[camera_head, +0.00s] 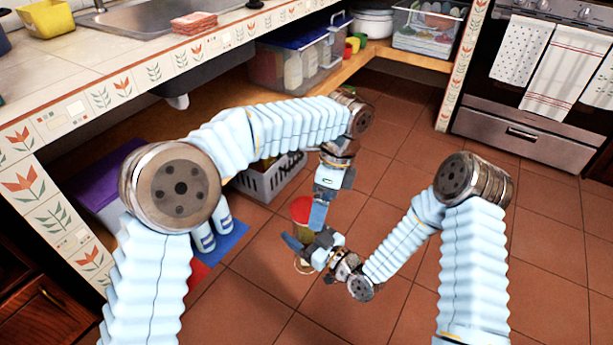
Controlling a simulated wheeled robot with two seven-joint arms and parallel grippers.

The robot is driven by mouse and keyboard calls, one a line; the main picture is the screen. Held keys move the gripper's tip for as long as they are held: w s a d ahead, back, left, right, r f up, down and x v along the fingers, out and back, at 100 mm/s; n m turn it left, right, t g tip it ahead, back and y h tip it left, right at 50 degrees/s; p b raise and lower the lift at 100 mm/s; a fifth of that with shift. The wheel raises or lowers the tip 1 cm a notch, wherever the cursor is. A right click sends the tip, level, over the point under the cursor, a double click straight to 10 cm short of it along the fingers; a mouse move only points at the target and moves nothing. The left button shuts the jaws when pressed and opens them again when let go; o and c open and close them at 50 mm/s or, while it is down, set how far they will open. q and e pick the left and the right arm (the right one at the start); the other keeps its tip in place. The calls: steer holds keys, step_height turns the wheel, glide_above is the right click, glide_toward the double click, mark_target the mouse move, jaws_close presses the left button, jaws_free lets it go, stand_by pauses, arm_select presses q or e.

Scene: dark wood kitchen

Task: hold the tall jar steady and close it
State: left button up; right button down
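A jar with a red top (301,208) stands on the tiled floor in the middle of the head view. Its lower part is mostly hidden by my grippers. My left gripper (317,214) reaches down from above at the jar's right side, overlapping its top in the picture. Its fingertips are seen edge-on, so their gap does not show. My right gripper (304,240) comes in low from the right, with its blue fingers across the jar's lower part. I cannot tell whether the fingers touch the jar. A separate lid cannot be made out.
Under the counter stand a grey basket (270,182), a purple-lidded box (100,190) and a blue-lidded bin (298,62). White and blue bottles (222,212) stand on a blue mat (232,240) left of the jar. The oven (535,130) is at the right back. The floor (545,250) at right is clear.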

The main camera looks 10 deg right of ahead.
mark_target(307, 208)
arm_select(q)
steer(key=r+n, duration=0.1)
steer(key=n, duration=0.5)
steer(key=w+a+r+n+h, duration=0.1)
steer(key=n, duration=0.6)
steer(key=w+a+r+n+t, duration=0.1)
steer(key=n, duration=0.6)
steer(key=shift+w+a+r+h, duration=0.2)
steer(key=shift+r+h, duration=0.1)
steer(key=shift+h, duration=0.1)
steer(key=n, duration=0.1)
steer(key=r+n, duration=0.1)
steer(key=n, duration=0.2)
steer(key=shift+w+a+r, duration=0.15)
steer(key=shift+w+a, duration=0.25)
steer(key=shift+f, duration=4.05)
steer(key=shift+c, duration=0.5)
